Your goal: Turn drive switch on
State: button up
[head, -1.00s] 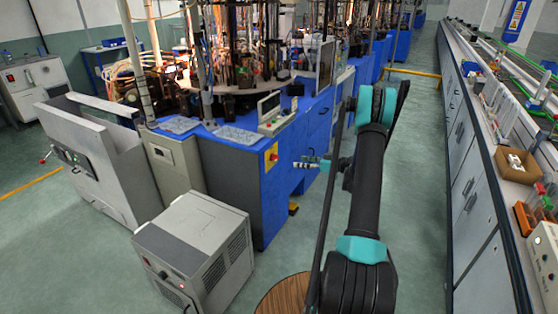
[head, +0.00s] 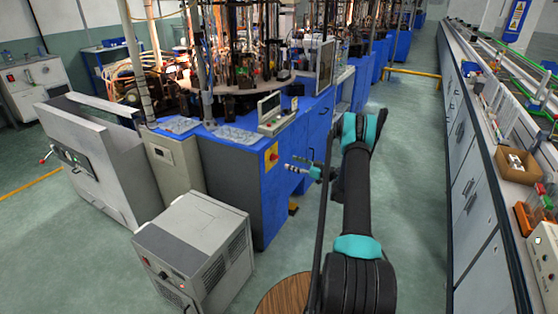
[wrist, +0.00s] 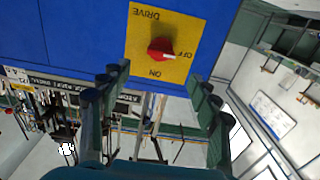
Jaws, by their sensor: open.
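The drive switch is a red knob (wrist: 160,49) on a yellow plate (wrist: 140,31) marked DRIVE, OFF and ON, on a blue cabinet face. In the wrist view the lettering is upside down, and the knob's white mark points toward OFF. The yellow plate also shows in the head view (head: 271,157), to the left of my gripper. My gripper (wrist: 159,82) is open and empty. Its two fingers straddle the knob's line from below in the wrist view, apart from the knob. In the head view my gripper (head: 291,165) points left toward the cabinet's side.
The blue machine cabinet (head: 225,180) carries a small control panel (head: 277,118) on top. A grey box unit (head: 195,250) stands on the floor in front. A long bench (head: 480,170) runs along the right. The green floor aisle (head: 415,170) between is clear.

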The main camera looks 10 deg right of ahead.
aim_at(278, 158)
jog(key=x, duration=0.8)
jog(key=shift+w+a, duration=0.1)
jog(key=shift+c, duration=0.6)
jog(key=c, duration=1)
jog(key=shift+c, duration=0.2)
